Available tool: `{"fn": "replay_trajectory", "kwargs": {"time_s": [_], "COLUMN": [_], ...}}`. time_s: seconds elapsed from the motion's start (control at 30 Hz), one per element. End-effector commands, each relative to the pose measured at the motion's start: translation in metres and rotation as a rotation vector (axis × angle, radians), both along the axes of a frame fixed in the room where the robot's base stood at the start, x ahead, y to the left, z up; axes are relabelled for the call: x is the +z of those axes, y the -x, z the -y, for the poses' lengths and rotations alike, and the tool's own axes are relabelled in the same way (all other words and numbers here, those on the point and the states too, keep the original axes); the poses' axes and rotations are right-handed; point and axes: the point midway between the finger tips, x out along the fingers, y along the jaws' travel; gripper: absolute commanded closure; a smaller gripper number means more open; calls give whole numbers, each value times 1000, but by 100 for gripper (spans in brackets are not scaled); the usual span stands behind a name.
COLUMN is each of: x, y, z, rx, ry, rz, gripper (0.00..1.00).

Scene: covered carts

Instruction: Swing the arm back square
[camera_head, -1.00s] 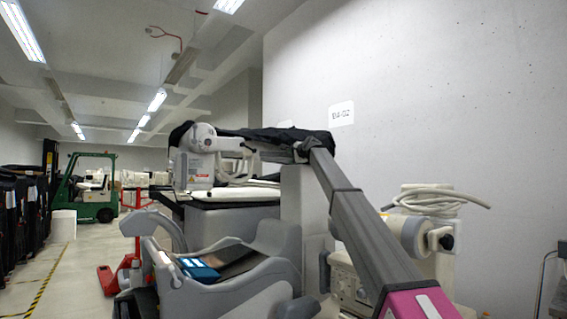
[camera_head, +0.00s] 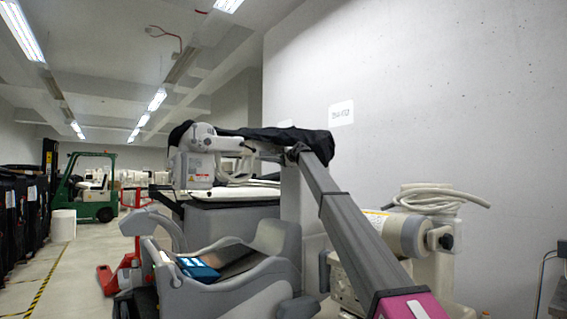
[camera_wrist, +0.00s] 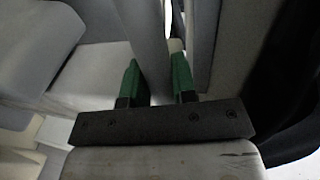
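A long grey arm (camera_head: 338,215) with a magenta lower end (camera_head: 412,306) slants from the lower right up to a black cover (camera_head: 290,141). A white-grey head unit (camera_head: 197,163) hangs left of the cover. I cannot make out my gripper in the head view. In the wrist view my gripper (camera_wrist: 156,72) has two green fingers standing apart, with a grey bar (camera_wrist: 146,28) running between them. I cannot tell whether the fingers press on the bar. Most of the bar lies out of the frame.
A white cylinder (camera_head: 402,236) and coiled cable (camera_head: 438,197) are right of the arm, near a concrete wall (camera_head: 450,90). A red pallet jack (camera_head: 128,268) and green forklift (camera_head: 93,196) stand left, by open floor.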

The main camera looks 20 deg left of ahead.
Motion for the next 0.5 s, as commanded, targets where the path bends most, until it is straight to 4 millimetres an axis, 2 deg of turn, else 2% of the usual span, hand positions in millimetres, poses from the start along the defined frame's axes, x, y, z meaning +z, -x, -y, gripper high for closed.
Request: {"fn": "replay_trajectory", "kwargs": {"time_s": [0.17,0.5], "x": [0,-3], "y": [0,4], "z": [2,35], "rx": [5,96], "ry": [0,7], "rz": [-1,0], "gripper": [100,100]}}
